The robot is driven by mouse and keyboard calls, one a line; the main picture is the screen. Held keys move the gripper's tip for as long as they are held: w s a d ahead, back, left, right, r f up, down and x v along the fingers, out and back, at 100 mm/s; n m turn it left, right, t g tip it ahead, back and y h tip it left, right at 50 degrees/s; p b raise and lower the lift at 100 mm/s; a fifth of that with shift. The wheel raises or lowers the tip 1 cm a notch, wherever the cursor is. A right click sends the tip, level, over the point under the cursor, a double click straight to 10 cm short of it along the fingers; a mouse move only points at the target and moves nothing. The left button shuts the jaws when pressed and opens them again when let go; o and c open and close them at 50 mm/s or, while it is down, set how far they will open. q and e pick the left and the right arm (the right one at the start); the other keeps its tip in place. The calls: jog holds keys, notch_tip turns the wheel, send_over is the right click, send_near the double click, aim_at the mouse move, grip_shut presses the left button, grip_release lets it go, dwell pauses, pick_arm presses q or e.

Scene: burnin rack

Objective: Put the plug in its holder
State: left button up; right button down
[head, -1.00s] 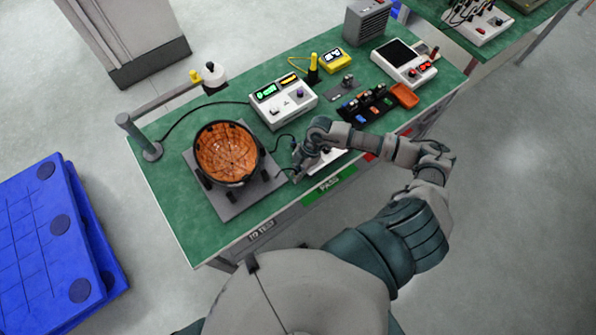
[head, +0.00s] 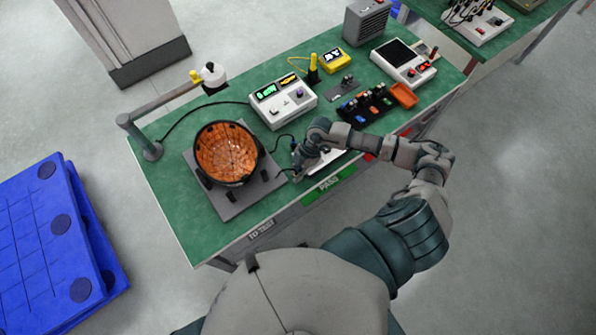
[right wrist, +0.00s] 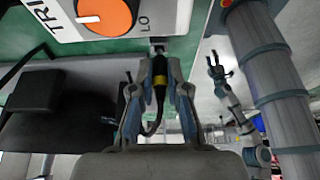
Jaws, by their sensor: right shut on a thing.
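My right gripper (right wrist: 158,90) is shut on the plug (right wrist: 159,80), a black body with a yellow band, in the right wrist view. A dark cable runs from its near end between the fingers. A small metal fitting (right wrist: 158,48) lies just beyond the plug's tip; I cannot tell whether they touch or whether it is the holder. In the head view my right gripper (head: 298,160) is over the bench, right of the round dark-rimmed bowl; its fingers hide the plug there. A small distant gripper (right wrist: 216,68), seemingly my left, shows in the right wrist view, its jaw state unclear.
The bowl (head: 201,172) stands on a grey plate (head: 236,207). A white instrument (head: 284,101) with a lit display stands behind the gripper. In the right wrist view, an orange knob (right wrist: 107,14) is close ahead. A dark parts tray (head: 367,104) lies to the right.

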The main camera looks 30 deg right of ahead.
jog(key=shift+f, duration=0.7)
jog(key=c, duration=1.1)
grip_release()
jog(key=shift+r, duration=0.1)
jog(key=v, duration=1.2)
